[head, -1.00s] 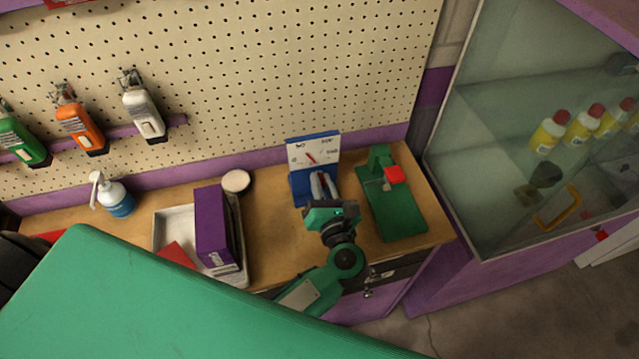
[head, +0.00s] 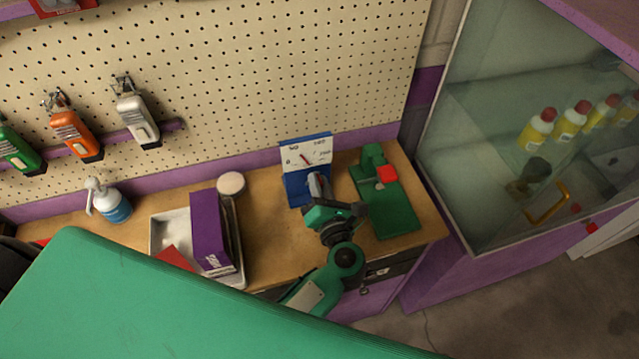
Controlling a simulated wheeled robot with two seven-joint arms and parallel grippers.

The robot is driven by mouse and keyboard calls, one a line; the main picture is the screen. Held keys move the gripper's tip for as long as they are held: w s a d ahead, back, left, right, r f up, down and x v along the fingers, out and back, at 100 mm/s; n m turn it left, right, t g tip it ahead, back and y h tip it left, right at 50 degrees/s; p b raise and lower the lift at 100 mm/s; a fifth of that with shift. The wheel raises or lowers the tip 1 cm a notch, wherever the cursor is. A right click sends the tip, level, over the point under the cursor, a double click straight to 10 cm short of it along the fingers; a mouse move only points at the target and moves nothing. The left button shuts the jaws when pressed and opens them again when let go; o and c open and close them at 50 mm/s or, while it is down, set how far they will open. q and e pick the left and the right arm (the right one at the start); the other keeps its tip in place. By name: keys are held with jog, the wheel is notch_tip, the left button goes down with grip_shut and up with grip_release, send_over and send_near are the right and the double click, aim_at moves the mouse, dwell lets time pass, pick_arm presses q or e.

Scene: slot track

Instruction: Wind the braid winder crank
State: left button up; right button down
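A green device with a flat base (head: 394,219) and an upright block stands at the right end of the workbench. It carries a red knob (head: 387,175) with a small grey part beside it; this looks like the braid winder and its crank. Whether the fingers are parted is unclear from this angle. My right gripper is not in view.
A tray (head: 161,229) with a purple box (head: 208,232), a round white-topped item (head: 231,183) and a pump bottle (head: 110,203) stand left on the wooden bench. A pegboard (head: 250,80) rises behind. A glass cabinet (head: 490,150) stands at right.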

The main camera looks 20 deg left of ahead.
pick_arm(q)
jog(key=o, duration=0.4)
jog(key=shift+o, duration=0.2)
jog(key=b+v, duration=0.2)
jog(key=v, duration=1.1)
jog(key=shift+f, duration=0.1)
jog(key=shift+s+d, duration=0.25)
jog(key=shift+s, duration=0.05)
